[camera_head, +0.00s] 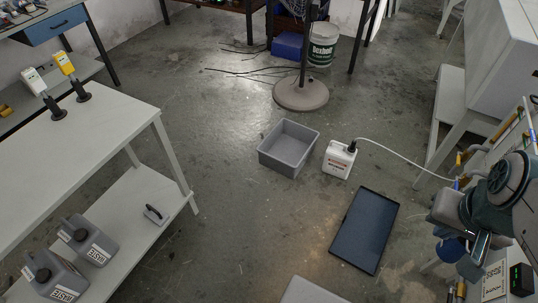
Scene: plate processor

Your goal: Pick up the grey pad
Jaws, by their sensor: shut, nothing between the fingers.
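A small grey pad (152,215) with a dark handle on top lies on the lower shelf of the white table, at the left. It sits close to the shelf's right end, with bare shelf around it. My gripper (473,266) is far away at the right edge of the view, beside the white machine. It is shut and empty, and its fingers show only small and partly overlapped by my arm.
Waste jugs (88,240) stand on the same shelf (135,250), left of the pad. A table leg (176,165) rises near it. Floor between shelf and tray is clear.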

